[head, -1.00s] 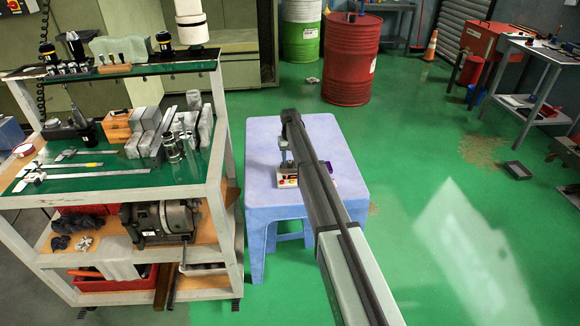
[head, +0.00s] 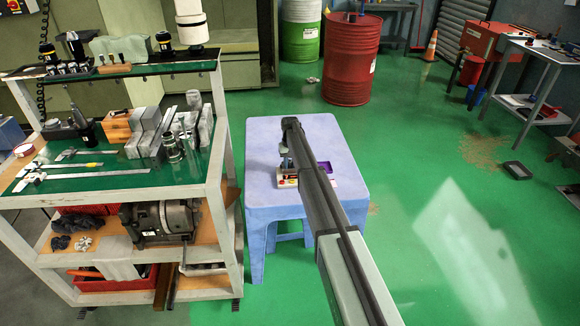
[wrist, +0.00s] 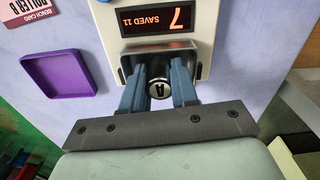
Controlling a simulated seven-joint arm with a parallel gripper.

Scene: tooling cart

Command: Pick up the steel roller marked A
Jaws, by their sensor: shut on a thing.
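The steel roller (wrist: 159,89), its round end marked A, stands in the wrist view between the two blue fingers of my gripper (wrist: 159,92). The fingers are shut on its sides. The roller is at the dark recess of a pale device (wrist: 195,60) with a lit red display; I cannot tell whether it still touches the recess. In the head view the device (head: 288,182) sits on the blue-lilac table (head: 265,145), and my arm hides the roller.
A purple tray (wrist: 57,75) lies beside the device, left in the wrist view. A red and white card (wrist: 25,10) lies beyond it. A tool cart (head: 215,170) with blocks and calipers stands left of the table. Red (head: 351,60) and green drums stand behind.

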